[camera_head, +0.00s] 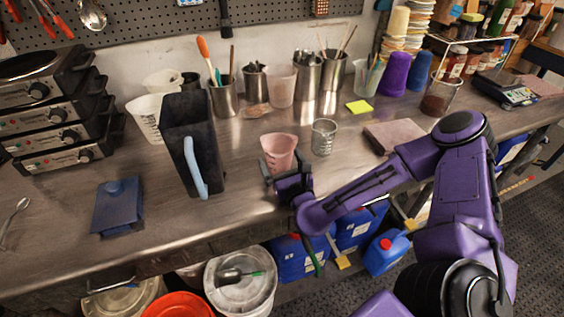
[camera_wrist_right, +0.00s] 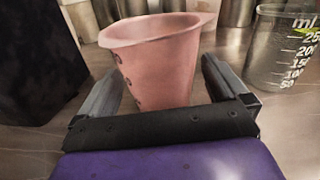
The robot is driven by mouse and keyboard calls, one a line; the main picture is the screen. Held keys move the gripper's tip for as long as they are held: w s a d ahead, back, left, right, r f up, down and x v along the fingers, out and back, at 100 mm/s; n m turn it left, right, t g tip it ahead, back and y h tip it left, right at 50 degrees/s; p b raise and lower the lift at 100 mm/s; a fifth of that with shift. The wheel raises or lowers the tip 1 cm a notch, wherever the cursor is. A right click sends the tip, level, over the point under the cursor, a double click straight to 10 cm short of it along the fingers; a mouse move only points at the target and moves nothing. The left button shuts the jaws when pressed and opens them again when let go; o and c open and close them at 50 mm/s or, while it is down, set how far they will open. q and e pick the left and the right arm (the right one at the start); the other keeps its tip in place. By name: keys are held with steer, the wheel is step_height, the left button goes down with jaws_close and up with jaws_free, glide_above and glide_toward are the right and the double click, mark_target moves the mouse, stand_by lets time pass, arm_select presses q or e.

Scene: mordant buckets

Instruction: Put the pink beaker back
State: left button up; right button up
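The pink beaker (camera_head: 279,149) stands on the steel bench near the front edge, left of a clear glass beaker (camera_head: 323,137). My right gripper (camera_head: 286,176) is at its near side, low over the bench. In the right wrist view the pink beaker (camera_wrist_right: 162,65) is between the two fingers of my right gripper (camera_wrist_right: 161,76), with small gaps showing at its sides. The fingers are spread and not closed on it. The beaker's base is hidden behind the gripper body. The clear beaker (camera_wrist_right: 282,50) also shows on the right there. My left gripper is not in view.
A tall black container (camera_head: 190,140) with a blue handle stands left of the beaker. A blue box (camera_head: 118,207) lies further left. Utensil pots (camera_head: 224,98) and a pale translucent beaker (camera_head: 281,86) stand behind. A pinkish-brown pad (camera_head: 394,135) lies on the right.

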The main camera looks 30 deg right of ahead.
mark_target(284, 166)
steer(key=shift+r+p, duration=0.35)
steer(key=shift+p, duration=0.05)
steer(key=b+v, duration=0.1)
steer(key=v, duration=0.2)
steer(key=b+v, duration=0.1)
steer(key=v, duration=0.3)
steer(key=shift+s+a+f, duration=0.1)
steer(key=shift+s+f, duration=0.15)
steer(key=shift+s, duration=0.05)
steer(key=s+r+p, duration=0.1)
steer(key=p, duration=0.1)
steer(key=shift+s+a+p, duration=0.2)
steer(key=shift+p, duration=0.15)
steer(key=shift+f+p+v, duration=0.2)
steer(key=shift+p+v, duration=0.5)
steer(key=shift+v, duration=0.35)
steer(key=shift+s+a+f, duration=0.1)
steer(key=shift+s+f, duration=0.05)
steer(key=shift+s, duration=0.25)
